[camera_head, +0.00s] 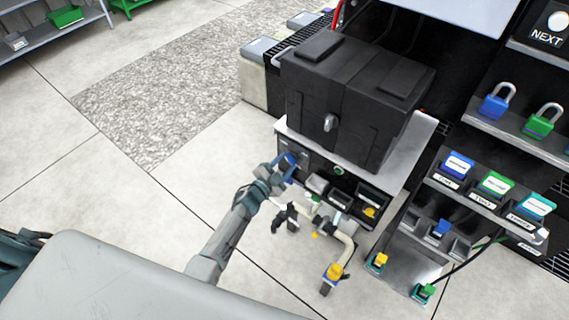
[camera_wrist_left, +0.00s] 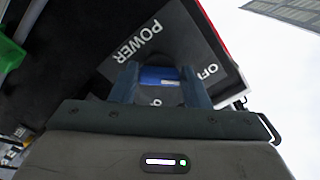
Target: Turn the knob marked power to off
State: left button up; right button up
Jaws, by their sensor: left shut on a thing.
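The power knob (camera_wrist_left: 159,76) is blue and sits on a dark panel (camera_wrist_left: 150,30) lettered POWER and OFF in the left wrist view. My left gripper (camera_wrist_left: 159,84) has its two fingers on either side of the knob and is shut on it. The lettering looks tilted in this view. In the head view my left gripper (camera_head: 288,162) reaches the left part of the front of the stand under the black tote. The gripper largely hides the knob there. My right gripper is not in view.
A black tote (camera_head: 350,100) with a latch rests on the stand's light top (camera_head: 400,165). Pipes with a yellow-handled valve (camera_head: 334,271) stand in front. A rack to the right holds padlocks (camera_head: 493,106) and tags. The floor at left is clear.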

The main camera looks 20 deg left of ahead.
pick_arm(q)
jog(key=o, duration=1)
jog(key=v, duration=1)
jog(key=shift+s+a+b, duration=0.15)
jog(key=shift+s+b, duration=0.15)
jog(key=shift+s, duration=0.1)
